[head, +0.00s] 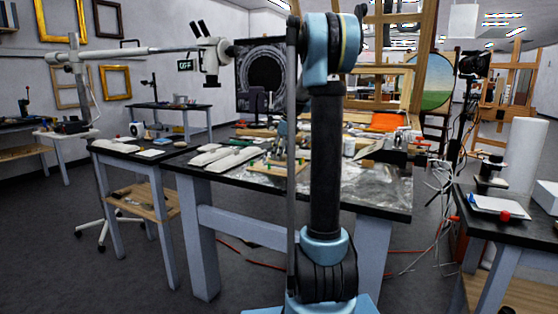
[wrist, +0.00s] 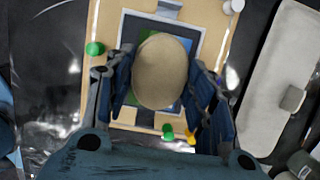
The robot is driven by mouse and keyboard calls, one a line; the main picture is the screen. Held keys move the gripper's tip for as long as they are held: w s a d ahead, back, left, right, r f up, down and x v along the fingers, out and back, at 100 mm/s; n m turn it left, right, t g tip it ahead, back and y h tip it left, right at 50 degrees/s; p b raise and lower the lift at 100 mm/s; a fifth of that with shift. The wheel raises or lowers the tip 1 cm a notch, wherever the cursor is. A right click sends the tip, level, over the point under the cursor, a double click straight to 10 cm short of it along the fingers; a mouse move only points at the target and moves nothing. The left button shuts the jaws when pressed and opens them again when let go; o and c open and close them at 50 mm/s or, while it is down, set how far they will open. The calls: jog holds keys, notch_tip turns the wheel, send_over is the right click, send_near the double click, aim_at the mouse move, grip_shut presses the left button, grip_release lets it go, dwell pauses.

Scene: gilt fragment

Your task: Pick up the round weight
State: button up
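The round weight (wrist: 160,72) shows in the wrist view as a smooth tan oval between the two fingers of my gripper (wrist: 160,82). The fingers are partly closed and appear to press on its left and right sides. It is over a framed picture (wrist: 193,40) on a tan board (wrist: 101,30). I cannot tell whether it touches the picture or is raised above it. In the head view my arm stands in front of the work table (head: 385,198) and hides much of it. I cannot make out the weight there.
Green pins (wrist: 95,48) and a yellow pin (wrist: 190,138) are on or beside the board. In the head view, a microscope arm (head: 150,50) reaches over from the left, and a side table (head: 515,222) stands right.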

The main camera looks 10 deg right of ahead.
jog(key=c, duration=0.4)
jog(key=shift+c, duration=0.2)
notch_tip(320, 180, up, 10)
jog(key=shift+d, duration=0.15)
